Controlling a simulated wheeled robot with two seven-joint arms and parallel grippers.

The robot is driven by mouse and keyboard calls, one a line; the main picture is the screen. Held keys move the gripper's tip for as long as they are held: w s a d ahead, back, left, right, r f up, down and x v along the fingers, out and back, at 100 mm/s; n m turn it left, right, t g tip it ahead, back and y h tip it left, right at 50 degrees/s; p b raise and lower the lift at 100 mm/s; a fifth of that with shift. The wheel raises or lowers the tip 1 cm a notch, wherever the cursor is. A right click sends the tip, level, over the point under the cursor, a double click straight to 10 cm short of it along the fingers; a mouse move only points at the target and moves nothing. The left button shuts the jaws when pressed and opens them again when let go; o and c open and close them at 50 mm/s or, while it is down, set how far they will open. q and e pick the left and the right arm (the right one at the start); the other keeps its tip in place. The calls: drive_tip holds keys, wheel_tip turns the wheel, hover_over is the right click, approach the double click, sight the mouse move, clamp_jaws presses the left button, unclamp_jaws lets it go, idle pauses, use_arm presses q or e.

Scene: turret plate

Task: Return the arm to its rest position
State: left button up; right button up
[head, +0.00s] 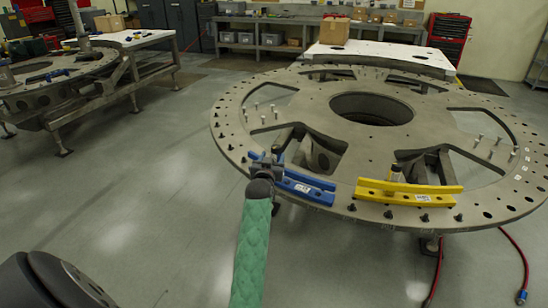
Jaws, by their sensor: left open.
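My left arm, in a green quilted sleeve, reaches up from the bottom middle. My left gripper (266,162) is open, at the near left edge of the large round turret plate (290,92). It overlaps the left end of a blue bracket (306,187) in the picture; I cannot tell whether they touch. The blue bracket lies along the plate's front rim and the gripper hides part of its left end. A yellow bracket (408,192) lies to its right on the same rim. My right gripper is not in view.
Black bolts (424,217) and silver pins (481,139) stand on the plate. A second round fixture (60,90) on a stand is at the left. Red hoses (519,255) lie on the floor at right. The grey floor (150,190) between the fixtures is clear.

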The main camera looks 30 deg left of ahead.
use_arm(q)
drive_tip(key=shift+s+d, duration=0.1)
drive_tip(key=shift+s, duration=0.25)
idle(0.3)
drive_tip(key=s+d+f+m+g+h, duration=0.4)
drive_tip(key=s+d+f+g+h, duration=0.15)
drive_tip(key=s+d+f, duration=1.25)
drive_tip(key=s+d+f+m+g+h, duration=0.15)
drive_tip(key=s+d+g, duration=0.3)
drive_tip(key=s, duration=0.85)
drive_tip(key=s+d+f+m+g, duration=0.1)
drive_tip(key=s+d+f+g, duration=0.15)
drive_tip(key=s+d, duration=0.75)
wheel_tip(320, 180, down, 22)
drive_tip(key=s+a+g, duration=0.2)
drive_tip(key=s+f, duration=0.3)
drive_tip(key=f, duration=0.6)
drive_tip(key=s+d+f, duration=0.1)
drive_tip(key=s+f, duration=0.2)
drive_tip(key=f, duration=0.7)
drive_tip(key=shift+s+f+g, duration=0.25)
drive_tip(key=shift+s+g, duration=0.1)
